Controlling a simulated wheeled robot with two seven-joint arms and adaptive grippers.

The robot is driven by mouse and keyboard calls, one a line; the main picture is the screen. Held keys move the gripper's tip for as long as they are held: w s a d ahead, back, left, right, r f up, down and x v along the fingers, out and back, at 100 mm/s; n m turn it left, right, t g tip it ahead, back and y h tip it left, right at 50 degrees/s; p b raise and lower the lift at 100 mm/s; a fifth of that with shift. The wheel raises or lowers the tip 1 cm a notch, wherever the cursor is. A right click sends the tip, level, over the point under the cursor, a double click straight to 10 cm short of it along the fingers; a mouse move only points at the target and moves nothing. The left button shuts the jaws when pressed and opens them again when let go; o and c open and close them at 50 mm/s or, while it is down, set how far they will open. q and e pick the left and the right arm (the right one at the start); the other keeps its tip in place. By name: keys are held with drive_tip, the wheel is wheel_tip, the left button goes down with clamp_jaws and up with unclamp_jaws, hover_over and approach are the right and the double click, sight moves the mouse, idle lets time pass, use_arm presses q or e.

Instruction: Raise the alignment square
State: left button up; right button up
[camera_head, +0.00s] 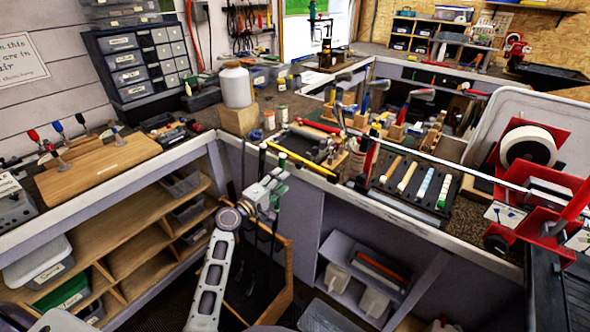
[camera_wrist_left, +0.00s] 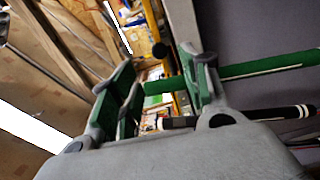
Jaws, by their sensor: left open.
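My left gripper (camera_head: 270,187) is in front of the bench edge, above the floor side of the cabinet, in the head view. In the left wrist view its fingers with green pads (camera_wrist_left: 160,75) stand apart, and nothing is clearly held. A green bar (camera_wrist_left: 262,68) crosses behind the fingers in the left wrist view. I cannot tell whether it is the alignment square, which I cannot surely pick out in either view. My right gripper is not in view.
The corner bench is crowded. A white jar (camera_head: 236,87) stands on a wooden block (camera_head: 239,120). A tray of grips (camera_head: 410,183) lies near the front edge. A red tape dispenser (camera_head: 545,185) stands at right. A wooden rack (camera_head: 280,275) is below my left gripper.

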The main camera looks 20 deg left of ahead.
sight(298, 167)
use_arm(q)
drive_tip(key=x, duration=0.5)
drive_tip(key=shift+w, duration=0.1)
drive_tip(key=shift+x, duration=0.75)
drive_tip(key=shift+b+x, duration=0.3)
drive_tip(key=shift+x, duration=0.55)
drive_tip(key=shift+w+d, duration=0.15)
drive_tip(key=shift+w, duration=0.05)
drive_tip(key=c, duration=1)
clamp_jaws()
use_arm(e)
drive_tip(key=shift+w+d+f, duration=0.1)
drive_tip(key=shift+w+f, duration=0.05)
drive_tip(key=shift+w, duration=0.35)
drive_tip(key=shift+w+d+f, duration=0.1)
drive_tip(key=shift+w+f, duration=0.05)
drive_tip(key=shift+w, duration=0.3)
